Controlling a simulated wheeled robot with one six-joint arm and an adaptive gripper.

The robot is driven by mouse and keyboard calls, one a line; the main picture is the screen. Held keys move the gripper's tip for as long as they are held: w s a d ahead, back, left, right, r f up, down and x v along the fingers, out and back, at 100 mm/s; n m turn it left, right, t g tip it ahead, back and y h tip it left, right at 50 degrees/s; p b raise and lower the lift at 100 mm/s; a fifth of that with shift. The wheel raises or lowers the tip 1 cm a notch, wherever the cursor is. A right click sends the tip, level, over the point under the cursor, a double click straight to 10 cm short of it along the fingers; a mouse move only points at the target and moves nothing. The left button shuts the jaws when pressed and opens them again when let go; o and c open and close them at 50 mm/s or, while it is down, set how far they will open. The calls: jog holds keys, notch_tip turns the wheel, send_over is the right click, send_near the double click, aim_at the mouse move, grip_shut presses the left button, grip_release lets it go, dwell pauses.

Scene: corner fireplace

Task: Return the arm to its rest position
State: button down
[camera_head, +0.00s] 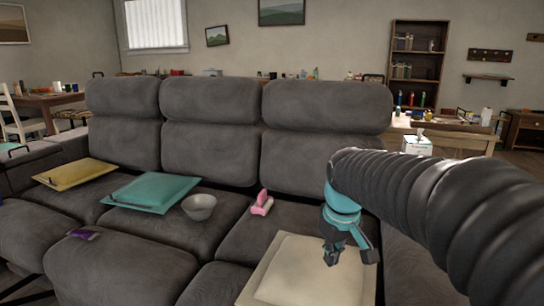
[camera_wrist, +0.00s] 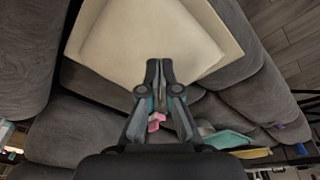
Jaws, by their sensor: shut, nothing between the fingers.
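My arm reaches in from the right of the head view, and my gripper (camera_head: 350,256) points down over a cream tray-like panel (camera_head: 312,276) on the grey sofa (camera_head: 215,225). In the wrist view the fingertips of my gripper (camera_wrist: 160,68) meet, with nothing between them. The cream panel (camera_wrist: 150,30) fills the upper middle of that view, beyond the fingertips. I cannot tell the exact gap between fingertips and panel. My black ribbed arm hides part of the sofa's right end.
On the sofa lie a pink object (camera_head: 262,203), a grey bowl (camera_head: 199,207), a teal panel (camera_head: 151,193), a yellow panel (camera_head: 75,174) and a purple packet (camera_head: 84,234). The sofa backrests (camera_head: 325,107) rise behind. A tissue box (camera_head: 417,144) stands behind my arm.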

jog(key=s+d+f+m+t, duration=0.1)
jog(key=s+m, duration=0.1)
jog(key=s, duration=0.7)
jog(key=s+d+f+m+t, duration=0.1)
jog(key=s+d+m+t, duration=0.1)
jog(key=s, duration=0.8)
jog(key=shift+f+m, duration=0.15)
jog(key=shift+m, duration=0.25)
